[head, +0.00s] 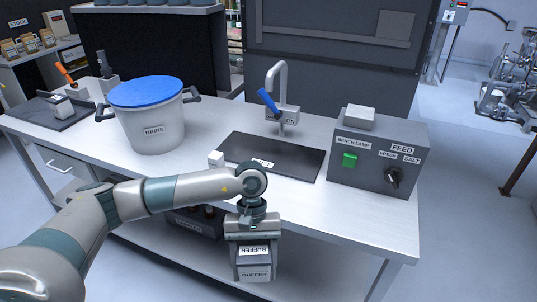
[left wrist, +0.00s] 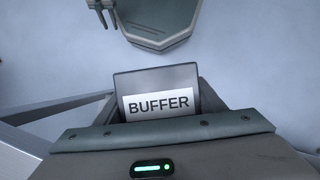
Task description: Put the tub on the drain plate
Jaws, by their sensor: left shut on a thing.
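My left gripper (head: 252,228) points down in front of the bench and is shut on a grey box-shaped tub labelled BUFFER (head: 254,268). The tub hangs upright over the floor, below the bench top; its BUFFER label (left wrist: 158,104) also fills the middle of the left wrist view. The dark, flat drain plate (head: 290,158) lies on the bench under the tap, and my left arm covers part of its front edge and label. A small gripper-like part, possibly my right gripper (left wrist: 103,14), shows at the top of the left wrist view; its jaws are unclear.
A white pail labelled BRINE (head: 155,132) with a blue lid stands left of the plate. A tap (head: 282,95) with a blue lever rises behind it. A control box (head: 378,150) stands close on its right. A small white block (head: 216,158) sits at its left edge.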

